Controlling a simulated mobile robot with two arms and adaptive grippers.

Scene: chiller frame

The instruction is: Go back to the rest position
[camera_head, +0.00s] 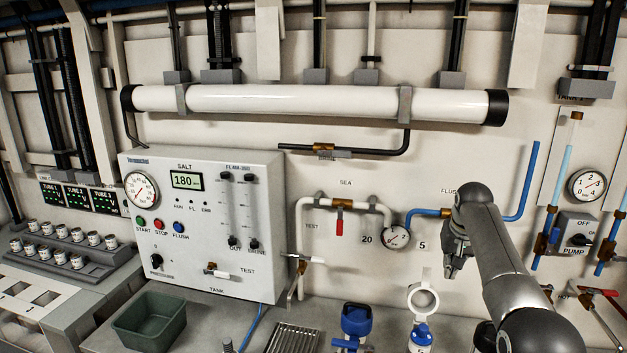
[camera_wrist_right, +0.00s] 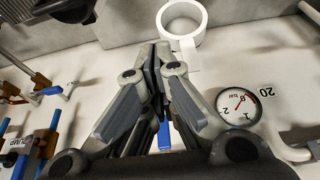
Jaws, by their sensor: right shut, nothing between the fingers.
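My right gripper (camera_head: 452,262) is in front of the chiller panel wall, right of the round gauge (camera_head: 397,236) marked 20 and 5. In the right wrist view its fingers (camera_wrist_right: 160,50) are together with nothing between them. A white ring holder (camera_wrist_right: 183,22) lies beyond the fingertips there, apart from them. The ring holder also shows in the head view (camera_head: 422,300), below and left of the gripper. The same gauge shows in the wrist view (camera_wrist_right: 239,107), right of the fingers. My left gripper is not in view.
The control box (camera_head: 205,222) stands at left centre. A green bin (camera_head: 150,322), a blue-capped item (camera_head: 355,322) and a ribbed drain (camera_head: 294,338) are on the counter below. Blue pipes (camera_head: 529,185) and a pump switch (camera_head: 577,232) are right of my arm. A white cylinder (camera_head: 310,101) runs above.

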